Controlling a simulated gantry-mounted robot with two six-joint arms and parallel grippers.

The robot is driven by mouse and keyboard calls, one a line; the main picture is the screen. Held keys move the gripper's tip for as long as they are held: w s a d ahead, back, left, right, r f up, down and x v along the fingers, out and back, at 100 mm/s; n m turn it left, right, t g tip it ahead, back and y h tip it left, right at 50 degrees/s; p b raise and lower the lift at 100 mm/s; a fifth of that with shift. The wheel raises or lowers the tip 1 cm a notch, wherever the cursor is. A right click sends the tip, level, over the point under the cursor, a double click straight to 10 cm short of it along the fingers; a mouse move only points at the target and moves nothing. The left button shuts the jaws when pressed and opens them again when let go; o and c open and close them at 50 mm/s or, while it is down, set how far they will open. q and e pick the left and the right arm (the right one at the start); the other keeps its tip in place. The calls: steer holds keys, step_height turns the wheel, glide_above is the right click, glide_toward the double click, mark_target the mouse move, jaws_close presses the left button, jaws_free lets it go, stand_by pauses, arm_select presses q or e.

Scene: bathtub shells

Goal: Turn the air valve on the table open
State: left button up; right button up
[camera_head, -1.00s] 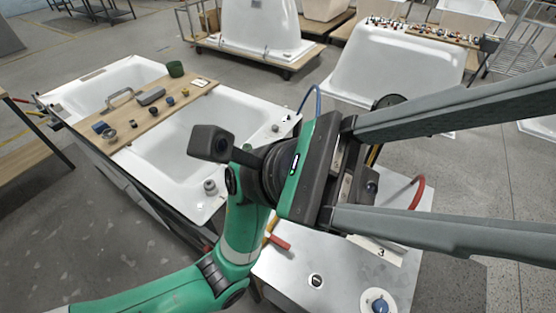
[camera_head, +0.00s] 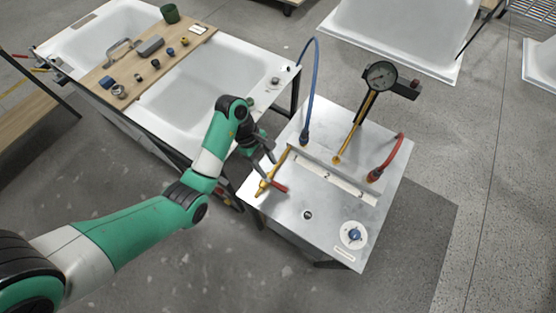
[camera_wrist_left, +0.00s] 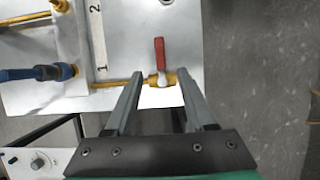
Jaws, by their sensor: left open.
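The air valve (camera_head: 264,184) is a brass fitting with a red lever handle (camera_head: 280,188), at the left edge of the metal table (camera_head: 330,220). In the left wrist view, the red handle (camera_wrist_left: 159,52) stands crosswise to the brass pipe (camera_wrist_left: 115,84). My left gripper (camera_head: 266,165) is open beside the valve. In the left wrist view my left gripper (camera_wrist_left: 160,76) has its two fingers on either side of the valve body, with the handle reaching beyond the tips. I cannot tell whether a finger touches it. My right gripper is not in view.
A blue hose (camera_head: 313,85), a pressure gauge (camera_head: 380,76) on a brass stem and a red hose (camera_head: 395,152) rise from the table. A blue knob (camera_head: 354,235) sits near its front right. A bathtub (camera_head: 195,103) stands to the left.

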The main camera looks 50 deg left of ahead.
mark_target(280, 186)
arm_select(q)
steer(key=b+x, duration=0.1)
steer(key=x, duration=0.1)
steer(key=shift+f+b, duration=0.3)
steer(key=b+x, duration=0.1)
steer(key=x, duration=0.7)
steer(key=shift+w+d, duration=0.1)
steer(key=shift+d, duration=0.05)
steer(key=shift+r, duration=0.1)
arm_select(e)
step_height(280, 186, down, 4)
arm_select(q)
jaws_close()
stand_by(0.3)
